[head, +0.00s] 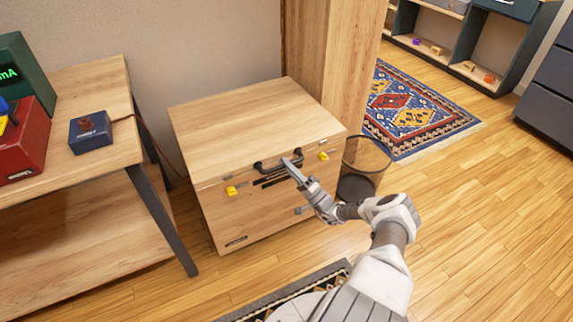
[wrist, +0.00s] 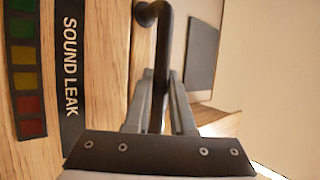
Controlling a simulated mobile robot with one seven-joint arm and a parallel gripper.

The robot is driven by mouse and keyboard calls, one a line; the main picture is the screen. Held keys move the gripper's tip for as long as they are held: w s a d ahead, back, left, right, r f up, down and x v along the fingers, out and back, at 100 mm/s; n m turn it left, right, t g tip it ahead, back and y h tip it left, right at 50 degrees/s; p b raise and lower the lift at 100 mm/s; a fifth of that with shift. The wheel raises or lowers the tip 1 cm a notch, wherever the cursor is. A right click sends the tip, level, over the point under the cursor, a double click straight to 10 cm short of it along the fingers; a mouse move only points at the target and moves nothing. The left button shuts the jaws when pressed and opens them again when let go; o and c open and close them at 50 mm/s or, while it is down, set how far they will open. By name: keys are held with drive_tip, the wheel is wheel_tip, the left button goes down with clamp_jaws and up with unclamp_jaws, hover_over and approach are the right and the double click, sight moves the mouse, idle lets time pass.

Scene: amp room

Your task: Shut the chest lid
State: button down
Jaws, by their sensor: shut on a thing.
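The chest (head: 262,210) is a pale wooden box standing on the floor by the wall. Its lid (head: 245,118) looks down or nearly down on the box; I cannot tell whether a small gap is left. A dark handle (head: 264,168) sits at the front edge, between two yellow latches (head: 232,190) (head: 323,155). My gripper (head: 294,160) is at the right part of the handle. In the wrist view the fingers (wrist: 159,95) are closed around the dark handle bar (wrist: 165,40). Part of the handle is hidden behind the fingers.
A wooden table (head: 85,85) with a small blue box (head: 90,133) stands left of the chest. A dark mesh bin (head: 362,165) is close to its right. A patterned rug (head: 415,110) and shelves (head: 480,45) lie farther back. Open floor (head: 490,220) is at the right.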

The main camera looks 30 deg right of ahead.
drive_tip(key=c, duration=0.8)
unclamp_jaws()
drive_tip(key=shift+w+f+h, duration=0.1)
drive_tip(key=shift+f+h, duration=0.2)
drive_tip(key=shift+f, duration=0.05)
drive_tip(key=shift+o, duration=0.2)
drive_tip(key=v, duration=1.2)
drive_tip(key=shift+r, duration=0.15)
